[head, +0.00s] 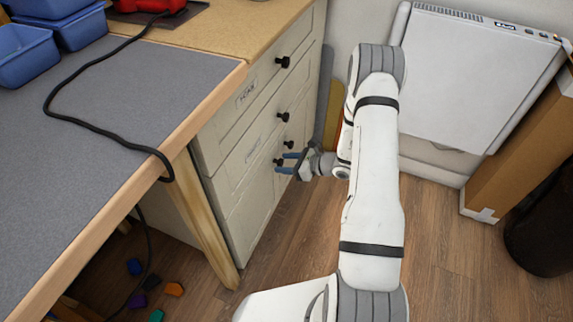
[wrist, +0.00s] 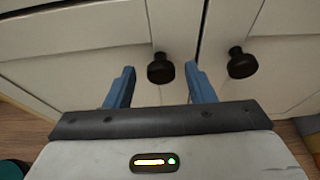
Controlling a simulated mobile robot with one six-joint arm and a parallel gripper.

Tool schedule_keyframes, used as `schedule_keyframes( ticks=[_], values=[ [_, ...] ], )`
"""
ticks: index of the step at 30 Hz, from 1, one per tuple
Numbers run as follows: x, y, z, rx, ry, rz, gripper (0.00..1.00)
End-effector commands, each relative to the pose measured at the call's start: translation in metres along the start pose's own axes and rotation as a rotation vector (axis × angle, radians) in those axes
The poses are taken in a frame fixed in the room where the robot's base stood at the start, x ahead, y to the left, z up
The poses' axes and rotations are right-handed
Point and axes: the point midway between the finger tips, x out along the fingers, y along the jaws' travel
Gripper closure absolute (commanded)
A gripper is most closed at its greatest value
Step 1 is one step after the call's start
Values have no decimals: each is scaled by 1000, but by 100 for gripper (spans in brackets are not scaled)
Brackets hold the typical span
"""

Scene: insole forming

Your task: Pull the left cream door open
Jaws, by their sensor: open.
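The left cream door (wrist: 85,68) is shut and fills the left of the wrist view. It also shows low on the cabinet front in the head view (head: 248,204). Its round black knob (wrist: 160,68) sits near the seam with the right cream door (wrist: 272,75), which has its own black knob (wrist: 241,63). My gripper (head: 286,163) is at the knobs, in front of the doors. In the wrist view my gripper (wrist: 160,79) is open, with one blue finger on each side of the left knob. A gap shows between each finger and the knob.
Cabinet drawers with black knobs (head: 283,62) lie above the doors. A grey-topped workbench (head: 130,110) with a wooden leg (head: 205,220) stands to the left. A cardboard box (head: 515,140) and dark bin (head: 545,230) stand right. Wooden floor (head: 300,235) before the doors is clear.

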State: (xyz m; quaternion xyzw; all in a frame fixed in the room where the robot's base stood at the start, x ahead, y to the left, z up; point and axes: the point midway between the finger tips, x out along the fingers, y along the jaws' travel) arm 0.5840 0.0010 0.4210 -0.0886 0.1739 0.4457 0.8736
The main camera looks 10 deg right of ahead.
Motion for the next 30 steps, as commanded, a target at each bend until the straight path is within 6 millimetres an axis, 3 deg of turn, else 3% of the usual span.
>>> schedule_keyframes(
  ticks=[10,27,30],
  values=[
    [6,0,0,0,0,0,51],
    [6,1,0,0,0,1,97],
    [6,1,0,0,0,2,100]
  ],
)
